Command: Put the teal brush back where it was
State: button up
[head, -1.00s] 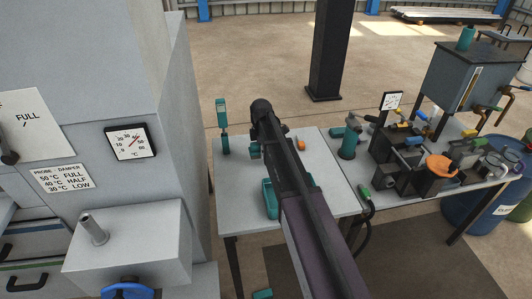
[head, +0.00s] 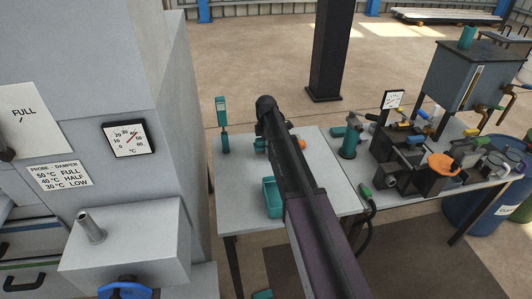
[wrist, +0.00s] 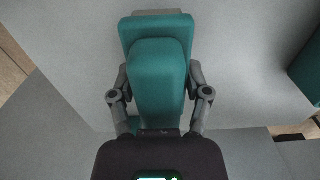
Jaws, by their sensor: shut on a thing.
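The teal brush (wrist: 158,85) is between the two grey fingers of my gripper (wrist: 159,78) in the wrist view. It has a long rounded block in front and a wider teal part behind. My gripper is shut on it. Pale grey surface shows around it; I cannot tell whether the brush touches that surface. In the head view my arm hides most of the gripper, and a small teal piece (head: 260,145) shows left of the arm above the table (head: 240,185).
A teal open tray (head: 270,198) is on the table beside my arm. A teal upright item (head: 223,125) stands at the back left, and an orange item (head: 301,144) lies right of the arm. A grey cabinet (head: 155,60) is left; a bench with machinery (head: 430,160) is right.

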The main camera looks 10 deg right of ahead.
jog(key=shift+f+b, duration=0.9)
jog(key=shift+f, duration=0.3)
jog(key=shift+f, duration=0.15)
jog(key=o, duration=1.2)
jog(key=shift+o, duration=0.2)
jog(key=shift+r, duration=0.2)
notch_tip(320, 180, up, 12)
jog(key=p, duration=1.2)
jog(key=shift+s, duration=0.1)
